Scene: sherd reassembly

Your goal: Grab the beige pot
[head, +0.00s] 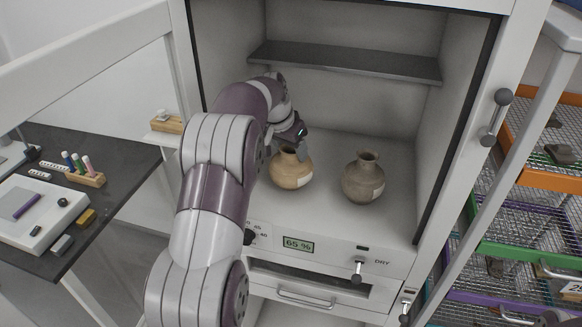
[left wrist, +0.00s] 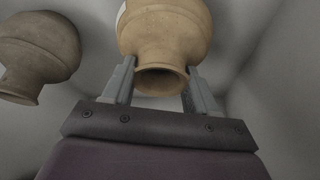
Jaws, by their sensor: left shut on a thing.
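The beige pot (head: 290,172) stands upright on the floor of the white cabinet, left of a grey-brown pot (head: 363,180). My left gripper (head: 297,149) reaches in from the left and is shut on the beige pot near its neck. In the left wrist view, the two fingers of the left gripper (left wrist: 160,88) sit on either side of the neck of the beige pot (left wrist: 163,30), just by its rim. The grey-brown pot also shows in the left wrist view (left wrist: 38,52), apart from the gripper. My right gripper is not in view.
A dark shelf (head: 345,62) crosses the cabinet above the pots. The cabinet's front has a display (head: 298,244) and a DRY switch (head: 358,268). A dark table (head: 105,205) with tools stands at left, wire racks (head: 545,205) at right. Cabinet floor right of the pots is clear.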

